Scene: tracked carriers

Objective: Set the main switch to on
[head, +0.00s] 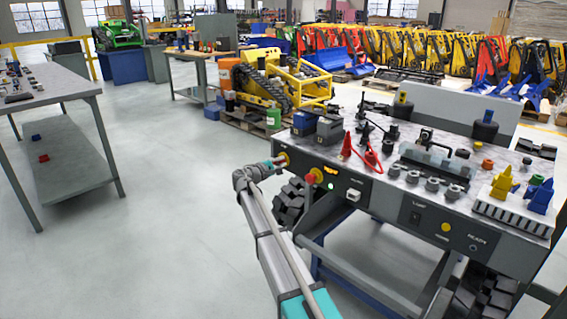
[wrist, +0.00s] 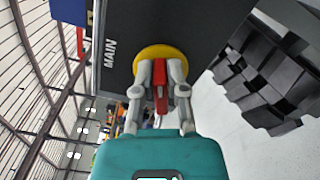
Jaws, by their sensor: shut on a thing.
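The main switch is a red handle (wrist: 160,88) on a round yellow base (wrist: 151,53), set in a dark panel marked MAIN in the wrist view. In the head view the yellow base (head: 284,158) shows at the left end of the carrier's front panel. My gripper (wrist: 161,76) has its two grey fingers on either side of the red handle and is shut on it. In the head view my gripper (head: 274,163) reaches the panel from the left. The switch's on and off marks cannot be read.
A red knob (head: 311,178) and a white rocker (head: 353,194) sit right of the switch on the same panel. The carrier's top (head: 400,160) bears cables, knobs and clamps. Open floor (head: 160,190) lies to the left.

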